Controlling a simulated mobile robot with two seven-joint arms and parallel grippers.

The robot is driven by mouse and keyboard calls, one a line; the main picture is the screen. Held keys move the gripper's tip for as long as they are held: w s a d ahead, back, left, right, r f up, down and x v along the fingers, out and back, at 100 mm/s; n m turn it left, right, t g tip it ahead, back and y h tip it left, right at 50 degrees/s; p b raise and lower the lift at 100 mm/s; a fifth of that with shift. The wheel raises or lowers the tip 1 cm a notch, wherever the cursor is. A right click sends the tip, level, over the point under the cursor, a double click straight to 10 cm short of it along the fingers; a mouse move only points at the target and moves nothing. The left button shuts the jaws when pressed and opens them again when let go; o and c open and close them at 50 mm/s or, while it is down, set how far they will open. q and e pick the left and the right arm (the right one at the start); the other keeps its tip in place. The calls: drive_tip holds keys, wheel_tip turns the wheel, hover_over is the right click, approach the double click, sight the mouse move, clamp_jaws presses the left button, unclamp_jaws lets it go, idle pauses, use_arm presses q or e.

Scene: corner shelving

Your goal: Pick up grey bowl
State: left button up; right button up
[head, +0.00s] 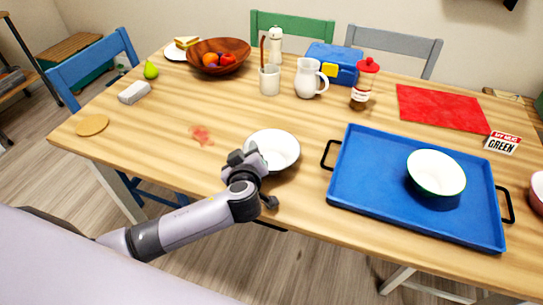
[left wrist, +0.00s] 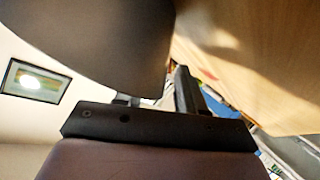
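A pale grey-white bowl (head: 275,148) is at the table's front edge, left of the blue tray, with its inside facing up. My left gripper (head: 247,158) is at the bowl's left side and overlaps its rim in the head view. I cannot tell whether the fingers hold the rim. In the left wrist view, a dark finger (left wrist: 185,90) shows beside a large dark rounded shape (left wrist: 95,45) that hides much of the gripper; I cannot tell what that shape is. A second white bowl with a green rim (head: 436,170) stands in the tray. My right gripper is not in view.
The blue tray (head: 355,205) with black handles fills the table's right front. A mug (head: 308,80), a utensil cup (head: 269,82), a red-topped bottle (head: 362,88) and a wooden fruit bowl (head: 240,52) stand farther back. The table's left middle is mostly clear.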

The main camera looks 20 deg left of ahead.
use_arm(q)
clamp_jaws()
drive_tip(key=shift+r, duration=0.1)
